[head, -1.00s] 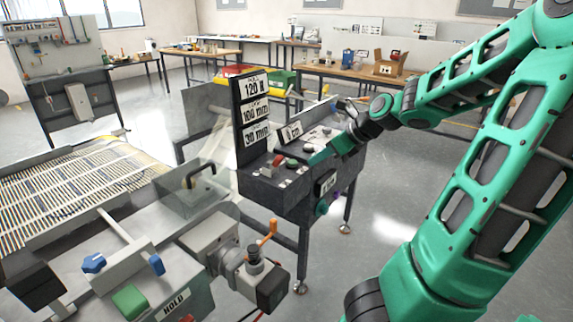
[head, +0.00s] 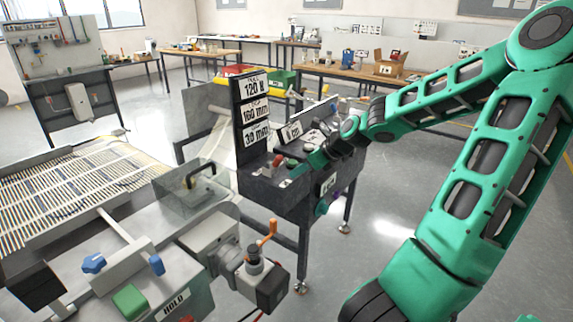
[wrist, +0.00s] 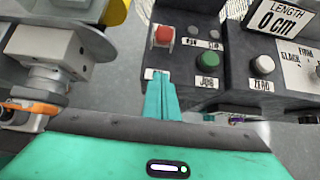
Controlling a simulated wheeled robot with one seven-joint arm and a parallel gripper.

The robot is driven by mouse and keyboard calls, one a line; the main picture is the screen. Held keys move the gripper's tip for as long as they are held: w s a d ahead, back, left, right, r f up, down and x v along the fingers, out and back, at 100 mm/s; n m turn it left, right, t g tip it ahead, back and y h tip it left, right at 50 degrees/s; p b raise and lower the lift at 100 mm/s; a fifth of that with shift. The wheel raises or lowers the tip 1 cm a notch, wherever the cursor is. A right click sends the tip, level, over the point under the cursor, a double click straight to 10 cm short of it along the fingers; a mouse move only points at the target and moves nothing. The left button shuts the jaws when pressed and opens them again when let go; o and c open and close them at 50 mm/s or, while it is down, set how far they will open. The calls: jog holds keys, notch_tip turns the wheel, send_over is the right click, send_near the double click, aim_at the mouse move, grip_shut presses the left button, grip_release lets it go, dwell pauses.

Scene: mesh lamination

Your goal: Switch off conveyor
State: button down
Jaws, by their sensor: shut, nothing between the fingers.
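The control panel (head: 262,183) stands beside the conveyor (head: 85,185). In the wrist view a red switch (wrist: 163,36) sits on a pale base at the panel's left, with a green button (wrist: 207,60) to its right. The red switch also shows in the head view (head: 278,160). My gripper (wrist: 160,84) is shut and empty, its fingertips at the panel's front edge, below the red switch in the picture. They partly cover a white label (wrist: 149,74). I cannot tell whether the fingertips touch the panel. My gripper also shows in the head view (head: 302,171).
A white knob (wrist: 262,65) and a "0 cm" length display (wrist: 279,18) are right of the green button. A crank with an orange handle (head: 268,232) stands in front of the panel. Open floor (head: 385,210) lies to its right.

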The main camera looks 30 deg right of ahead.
aim_at(275, 164)
jog(key=shift+w+a+r, duration=0.3)
jog(key=shift+w+r, duration=0.2)
jog(key=shift+w, duration=0.35)
jog(key=shift+w+a+r, duration=0.3)
jog(key=shift+w+r, duration=0.2)
jog(key=shift+w, duration=0.3)
jog(key=shift+a, duration=0.1)
